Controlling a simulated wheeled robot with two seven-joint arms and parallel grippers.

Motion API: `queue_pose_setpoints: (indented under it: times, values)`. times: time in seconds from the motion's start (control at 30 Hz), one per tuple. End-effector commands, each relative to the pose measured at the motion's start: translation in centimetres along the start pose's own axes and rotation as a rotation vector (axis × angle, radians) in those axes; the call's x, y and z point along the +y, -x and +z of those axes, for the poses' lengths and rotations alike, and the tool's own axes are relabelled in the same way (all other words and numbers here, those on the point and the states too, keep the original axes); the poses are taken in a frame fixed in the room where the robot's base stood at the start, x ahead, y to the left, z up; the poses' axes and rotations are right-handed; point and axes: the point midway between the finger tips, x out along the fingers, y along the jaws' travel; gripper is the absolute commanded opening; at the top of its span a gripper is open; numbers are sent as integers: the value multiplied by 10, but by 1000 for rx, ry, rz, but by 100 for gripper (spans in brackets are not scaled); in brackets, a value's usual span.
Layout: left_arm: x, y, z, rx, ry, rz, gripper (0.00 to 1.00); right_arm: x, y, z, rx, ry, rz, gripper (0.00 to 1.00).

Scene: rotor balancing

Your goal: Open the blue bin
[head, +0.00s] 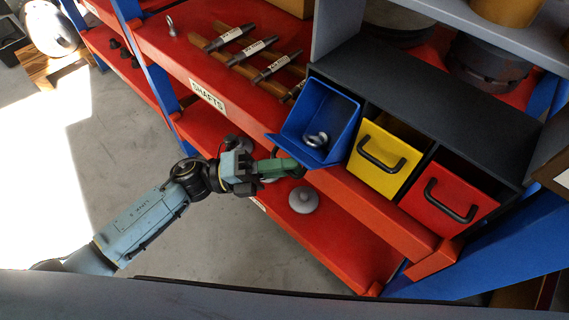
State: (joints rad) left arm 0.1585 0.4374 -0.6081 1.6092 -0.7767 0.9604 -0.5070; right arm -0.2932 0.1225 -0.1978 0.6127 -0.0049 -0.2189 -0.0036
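The blue bin (319,123) is tilted forward out of the left slot of the dark bin cabinet (411,91). Its open top shows, with a shiny metal eyebolt or ring (316,140) inside. My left gripper (297,165) reaches in from the left, with its green fingers at the lower front of the blue bin. The fingertips are partly hidden by the bin's front, so I cannot tell whether they are closed on its handle. My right gripper is not in view.
A yellow bin (374,177) and a red bin (427,199) with black handles sit closed to the right. Several labelled shafts (277,67) lie on the red shelf (185,45). A grey knobbed part (303,200) rests on the lower shelf. Open floor (115,140) lies left.

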Motion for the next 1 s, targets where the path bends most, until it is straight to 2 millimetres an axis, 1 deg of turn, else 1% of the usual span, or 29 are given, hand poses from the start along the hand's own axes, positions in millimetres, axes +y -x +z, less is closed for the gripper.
queue_pose_setpoints:
  times: [0.03, 0.07, 0.1, 0.27, 0.37, 0.47, 0.6, 0.73, 0.83, 1.0]
  values:
    - [0, 0, 0, 0, 0, -1, 26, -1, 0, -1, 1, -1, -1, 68]
    - [0, 0, 0, 0, -1, -1, 30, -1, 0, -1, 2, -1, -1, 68]
    - [-1, 0, 0, 1, -1, -2, 30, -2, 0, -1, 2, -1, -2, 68]
    - [-1, 0, 0, 1, -1, -3, 30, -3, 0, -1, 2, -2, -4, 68]
    - [0, 3, 0, 1, -1, -2, 30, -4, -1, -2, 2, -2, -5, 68]
    - [0, 15, 0, 0, 0, 0, 30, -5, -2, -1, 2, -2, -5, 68]
    - [1, 40, 0, 0, 1, 2, 30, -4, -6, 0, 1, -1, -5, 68]
    - [1, 60, 0, 0, 0, 2, 30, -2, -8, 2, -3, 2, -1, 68]
    - [1, 70, 0, 1, 0, 1, 30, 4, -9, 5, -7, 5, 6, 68]
    - [0, 76, 0, 0, 0, -1, 30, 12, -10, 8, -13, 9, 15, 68]
